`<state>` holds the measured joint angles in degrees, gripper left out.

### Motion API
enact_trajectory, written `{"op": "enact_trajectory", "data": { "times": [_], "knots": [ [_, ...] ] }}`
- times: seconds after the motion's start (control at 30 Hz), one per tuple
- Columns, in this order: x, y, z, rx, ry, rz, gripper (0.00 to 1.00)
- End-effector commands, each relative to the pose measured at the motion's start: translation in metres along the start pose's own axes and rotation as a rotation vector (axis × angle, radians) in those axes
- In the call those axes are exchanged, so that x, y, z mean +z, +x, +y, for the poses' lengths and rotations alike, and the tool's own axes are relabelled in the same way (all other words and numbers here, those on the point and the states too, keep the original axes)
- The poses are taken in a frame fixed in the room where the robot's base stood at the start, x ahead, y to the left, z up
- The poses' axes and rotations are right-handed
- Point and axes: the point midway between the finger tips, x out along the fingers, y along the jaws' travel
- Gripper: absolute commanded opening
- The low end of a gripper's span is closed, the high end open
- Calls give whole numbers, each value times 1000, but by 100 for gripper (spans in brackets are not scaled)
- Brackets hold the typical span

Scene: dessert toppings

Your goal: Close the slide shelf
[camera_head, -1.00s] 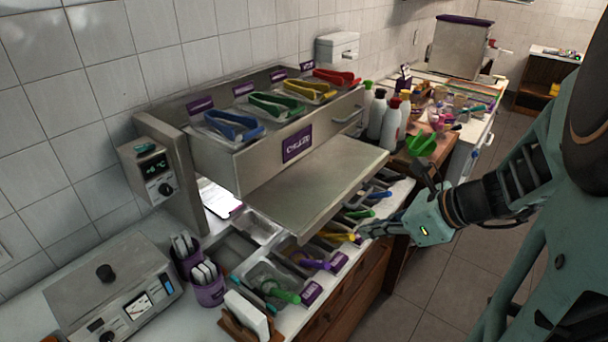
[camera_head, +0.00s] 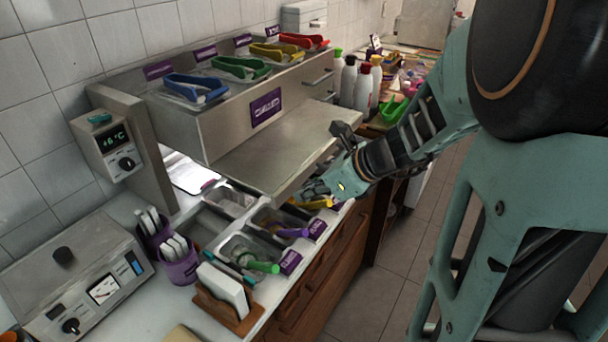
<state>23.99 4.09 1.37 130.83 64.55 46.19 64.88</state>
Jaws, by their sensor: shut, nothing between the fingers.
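The slide shelf (camera_head: 282,143) is a flat grey metal plate. It sticks out toward the front from under the upper tier (camera_head: 225,128) of the metal topping stand. My gripper (camera_head: 308,191) is at the shelf's front edge, near its right front corner, low and close to the edge. I cannot tell whether it touches the shelf. The fingers are small and partly lost against the bins behind, and they look closed with nothing held.
Several topping bins with coloured scoops (camera_head: 262,266) lie below the shelf. Tongs (camera_head: 240,68) rest on the upper tier. Bottles (camera_head: 363,90) stand behind my arm.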

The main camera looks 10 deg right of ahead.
Motion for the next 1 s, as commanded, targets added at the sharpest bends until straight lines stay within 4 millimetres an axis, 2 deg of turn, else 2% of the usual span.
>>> {"op": "enact_trajectory", "data": {
  "times": [0.17,0.67,0.87,1.0],
  "knots": [
    [9,8,0,0,-1,0,0],
    [15,14,1,2,0,0,0],
    [39,38,2,5,-3,0,0],
    [67,64,2,6,-4,-1,0]
  ]
}}
